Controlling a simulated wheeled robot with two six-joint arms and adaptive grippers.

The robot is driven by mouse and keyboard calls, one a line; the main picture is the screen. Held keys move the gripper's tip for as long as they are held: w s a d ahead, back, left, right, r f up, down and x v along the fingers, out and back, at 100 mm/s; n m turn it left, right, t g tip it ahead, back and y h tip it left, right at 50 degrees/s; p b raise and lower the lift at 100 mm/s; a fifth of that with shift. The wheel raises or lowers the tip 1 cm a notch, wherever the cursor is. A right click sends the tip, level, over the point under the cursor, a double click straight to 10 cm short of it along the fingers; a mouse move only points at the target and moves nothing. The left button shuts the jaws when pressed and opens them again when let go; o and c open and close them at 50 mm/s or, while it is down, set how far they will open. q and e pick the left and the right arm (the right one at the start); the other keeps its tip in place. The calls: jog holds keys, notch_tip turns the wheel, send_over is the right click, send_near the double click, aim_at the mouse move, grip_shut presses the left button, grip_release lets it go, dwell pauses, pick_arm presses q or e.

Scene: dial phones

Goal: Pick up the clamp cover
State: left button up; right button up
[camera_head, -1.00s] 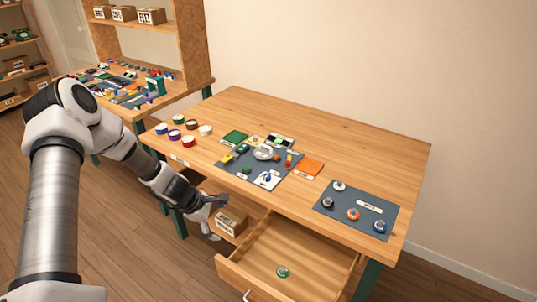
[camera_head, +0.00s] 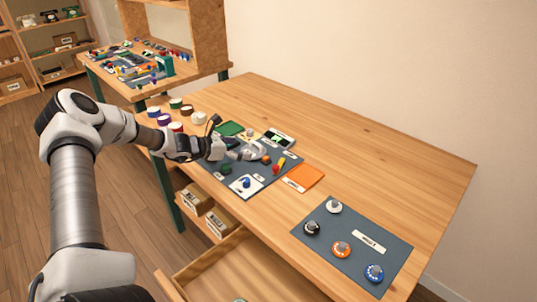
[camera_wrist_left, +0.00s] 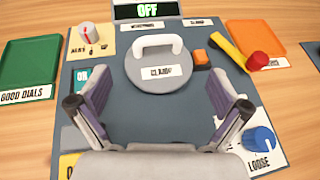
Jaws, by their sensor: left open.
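The clamp cover (camera_wrist_left: 158,75) is a round grey disc with a white arched handle and a "CLAMP" label. It lies on the dark mat (camera_wrist_left: 125,125), just beyond my left gripper (camera_wrist_left: 158,108) in the left wrist view. The fingers are spread wide and empty, with bare mat between them. In the head view my left gripper (camera_head: 228,148) is over the mat, beside the cover (camera_head: 252,152) and partly in front of it. My right gripper is out of view.
An open drawer (camera_head: 225,272) juts out in front.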

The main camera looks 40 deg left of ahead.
aim_at(255, 147)
pick_arm(q)
jog(key=shift+w+d+f+b, duration=0.15)
jog(key=shift+w+f+b, duration=0.05)
jog(key=shift+w+b, duration=0.15)
jog(key=x, duration=0.5)
jog(key=shift+w, duration=0.3)
jog(key=shift+s+r, duration=0.15)
jog(key=shift+s, duration=0.05)
jog(key=c, duration=0.9)
jog(key=shift+o, duration=0.2)
